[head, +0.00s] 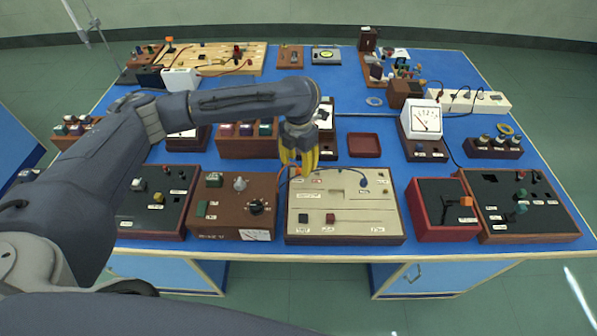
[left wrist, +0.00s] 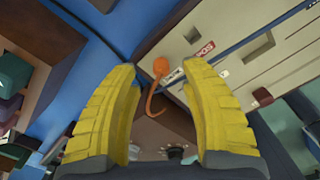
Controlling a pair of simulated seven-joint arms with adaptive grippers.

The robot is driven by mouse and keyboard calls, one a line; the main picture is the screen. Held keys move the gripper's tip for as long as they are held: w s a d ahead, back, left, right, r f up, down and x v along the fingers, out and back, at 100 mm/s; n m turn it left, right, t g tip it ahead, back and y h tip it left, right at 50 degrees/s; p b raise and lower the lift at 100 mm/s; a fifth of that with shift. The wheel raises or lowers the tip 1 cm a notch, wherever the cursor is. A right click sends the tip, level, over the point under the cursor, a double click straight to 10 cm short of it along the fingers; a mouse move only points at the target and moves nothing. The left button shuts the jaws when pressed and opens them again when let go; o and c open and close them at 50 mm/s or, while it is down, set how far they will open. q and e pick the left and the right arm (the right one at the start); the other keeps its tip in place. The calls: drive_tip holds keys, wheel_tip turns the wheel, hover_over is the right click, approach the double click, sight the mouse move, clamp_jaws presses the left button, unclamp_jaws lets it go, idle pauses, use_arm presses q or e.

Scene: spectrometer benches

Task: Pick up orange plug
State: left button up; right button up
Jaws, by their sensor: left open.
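The orange plug (left wrist: 160,67) shows in the left wrist view near the corner of the cream panel (left wrist: 225,50), with a short curved orange tail below it. In the head view the orange plug (head: 295,171) is a small spot at the cream panel's (head: 345,213) upper left corner, partly covered by the fingers. My left gripper (head: 298,160) has yellow fingers and points down over that corner. In the left wrist view the left gripper (left wrist: 162,76) is open, with the plug seen between its fingertips and not gripped. My right gripper is out of view.
A brown box (head: 225,190) with knobs stands left of the cream panel. A red-sided box (head: 432,219) with an orange piece (head: 465,201) stands to the right. A blue cable (head: 340,168) runs across the panel's top. A small red tray (head: 364,146) lies behind.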

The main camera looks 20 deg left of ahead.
sight(299, 169)
use_arm(q)
drive_tip(key=shift+f, duration=1.55)
drive_tip(key=shift+c, duration=0.5)
clamp_jaws()
